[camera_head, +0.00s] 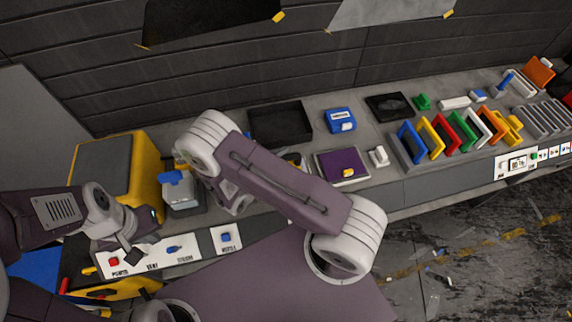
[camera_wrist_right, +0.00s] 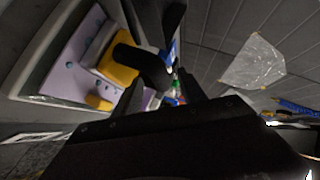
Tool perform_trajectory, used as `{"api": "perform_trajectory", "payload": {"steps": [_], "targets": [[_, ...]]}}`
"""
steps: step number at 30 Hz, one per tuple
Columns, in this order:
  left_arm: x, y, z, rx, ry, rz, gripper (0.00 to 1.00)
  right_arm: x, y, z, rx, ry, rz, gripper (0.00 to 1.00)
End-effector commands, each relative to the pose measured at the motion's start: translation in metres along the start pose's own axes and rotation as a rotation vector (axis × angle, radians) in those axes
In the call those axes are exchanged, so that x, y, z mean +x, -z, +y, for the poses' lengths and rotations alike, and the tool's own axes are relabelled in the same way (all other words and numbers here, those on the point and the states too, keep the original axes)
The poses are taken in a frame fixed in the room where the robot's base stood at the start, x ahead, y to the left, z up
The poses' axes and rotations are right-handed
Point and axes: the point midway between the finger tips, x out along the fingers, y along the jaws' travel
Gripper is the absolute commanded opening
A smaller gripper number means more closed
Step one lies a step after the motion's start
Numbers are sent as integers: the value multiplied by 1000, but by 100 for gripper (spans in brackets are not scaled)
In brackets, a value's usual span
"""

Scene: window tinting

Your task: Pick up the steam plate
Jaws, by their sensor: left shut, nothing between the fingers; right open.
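A flat purple plate (camera_head: 330,160) with a small yellow block on it lies on the bench right of centre; I take it for the steam plate. The right wrist view shows a lilac plate with dark spots (camera_wrist_right: 72,62) and yellow pieces (camera_wrist_right: 118,68) beside the fingers; I cannot tell if they touch. My right gripper (camera_wrist_right: 163,65) is open, its dark fingers close to the larger yellow piece. In the head view the right arm hides it. My left gripper (camera_head: 132,252) is shut and empty above the labelled white strip at lower left.
A black tray (camera_head: 252,124), a blue box (camera_head: 341,120) and a small white item (camera_head: 379,157) stand around the plate. Racked coloured frames (camera_head: 440,137) fill the right. A yellow-sided cabinet (camera_head: 146,160) and a blue-topped container (camera_head: 184,198) stand left.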

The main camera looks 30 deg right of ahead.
Motion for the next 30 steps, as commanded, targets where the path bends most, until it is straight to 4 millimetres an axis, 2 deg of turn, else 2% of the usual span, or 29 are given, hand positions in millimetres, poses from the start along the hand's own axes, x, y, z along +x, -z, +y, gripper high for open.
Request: {"api": "perform_trajectory", "payload": {"steps": [1,4,11,16,30], "targets": [[-6,1,0,0,0,0,0,8,2,-3,0,-2,5,49],[-8,1,0,0,0,0,0,18,1,-2,0,-1,3,49],[-7,1,0,0,0,0,0,21,0,-1,1,1,-1,49],[-7,1,0,0,0,0,0,21,0,-1,1,1,-1,1],[-7,1,0,0,0,0,0,20,0,-1,1,1,0,0]]}}
